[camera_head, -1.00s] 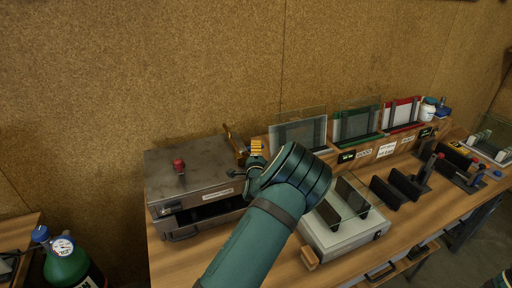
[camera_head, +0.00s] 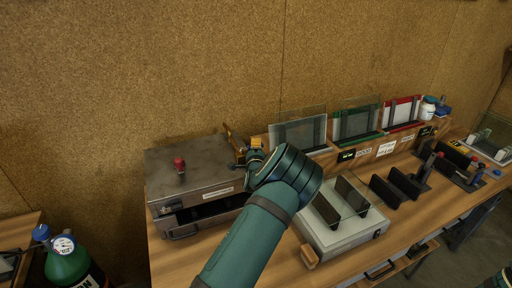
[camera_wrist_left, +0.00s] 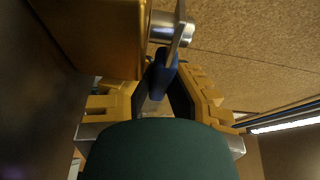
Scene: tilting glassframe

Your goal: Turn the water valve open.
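The water valve shows in the left wrist view as a blue handle (camera_wrist_left: 160,75) on a flat metal lever, with a round metal fitting (camera_wrist_left: 172,27) above it. My left gripper (camera_wrist_left: 162,88) has yellow fingers with black pads, one on each side of the blue handle. The pads close in against the handle at their tips. In the head view, the yellow of my left gripper (camera_head: 254,144) shows at the right rear of the metal box (camera_head: 188,174), beside a brass-coloured fitting (camera_head: 236,142). My wrist hides the handle there. My right gripper is not in view.
The metal box carries a red knob (camera_head: 179,165). Right of my forearm stands a white device (camera_head: 340,235) with dark upright plates. Framed glass panels (camera_head: 357,123) line the back of the bench. A green gas cylinder (camera_head: 68,262) stands at lower left.

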